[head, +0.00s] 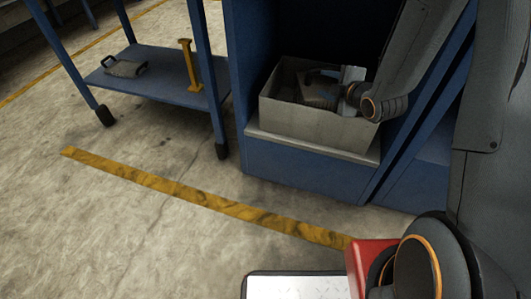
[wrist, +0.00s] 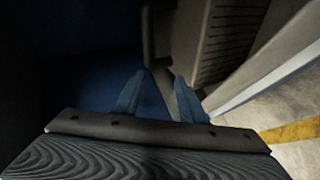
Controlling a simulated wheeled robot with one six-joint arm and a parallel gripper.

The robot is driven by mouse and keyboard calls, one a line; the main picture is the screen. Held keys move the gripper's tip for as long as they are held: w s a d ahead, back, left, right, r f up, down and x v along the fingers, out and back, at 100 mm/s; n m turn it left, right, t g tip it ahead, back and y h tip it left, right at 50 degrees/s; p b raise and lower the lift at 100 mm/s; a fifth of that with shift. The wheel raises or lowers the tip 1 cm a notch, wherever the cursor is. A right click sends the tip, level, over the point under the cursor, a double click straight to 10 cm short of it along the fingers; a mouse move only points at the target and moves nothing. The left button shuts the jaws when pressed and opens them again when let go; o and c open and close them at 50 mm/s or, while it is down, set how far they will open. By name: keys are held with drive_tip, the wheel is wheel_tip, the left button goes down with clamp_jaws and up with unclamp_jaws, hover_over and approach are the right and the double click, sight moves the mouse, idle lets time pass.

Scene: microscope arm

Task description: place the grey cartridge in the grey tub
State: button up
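The grey tub (head: 312,122) stands on a low shelf of a blue cabinet in the head view. A grey ribbed block, which looks like the grey cartridge (head: 311,95), lies inside it, partly hidden by my gripper and the tub wall. A grey ribbed surface, likely the same cartridge (wrist: 228,38), shows at the upper right of the wrist view. My gripper (head: 322,84) is over the tub, its blue fingers pointing left. In the wrist view the fingers (wrist: 158,97) are apart, with no object visibly held between them. Contact with the cartridge cannot be told.
The blue cabinet (head: 300,174) encloses the tub at the back and sides. A blue trolley (head: 160,88) to the left carries a yellow post-like part (head: 190,66) and a flat grey handled object (head: 125,68). The floor (head: 110,215) with its yellow line is clear.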

drive_tip(key=s+a+r+m+g+h, duration=0.1)
drive_tip(key=s+a+r+m+g, duration=0.2)
drive_tip(key=s+a, duration=0.5)
drive_tip(key=s+a+r+m+g+h, duration=0.1)
drive_tip(key=s+a+m+g, duration=0.3)
drive_tip(key=s+a, duration=0.3)
drive_tip(key=s+a+r+m+g, duration=0.2)
drive_tip(key=s, duration=0.9)
drive_tip(key=s+a+r+m+g+h, duration=0.1)
drive_tip(key=s+a+m+g, duration=0.1)
drive_tip(key=s, duration=0.9)
drive_tip(key=shift+a+r+m+g, duration=0.15)
drive_tip(key=shift+r+m+g, duration=0.25)
drive_tip(key=shift+m+g, duration=0.35)
drive_tip(key=d+r+m+p, duration=0.3)
drive_tip(key=d+r+p, duration=0.7)
drive_tip(key=r+p, duration=0.3)
drive_tip(key=d+r+m+h+p, duration=0.1)
drive_tip(key=d+r+m+p, duration=0.2)
drive_tip(key=d+r+p, duration=0.8)
wheel_tip(320, 180, up, 3)
drive_tip(key=p, duration=0.6)
drive_tip(key=shift+s+m, duration=0.15)
drive_tip(key=shift+m, duration=0.2)
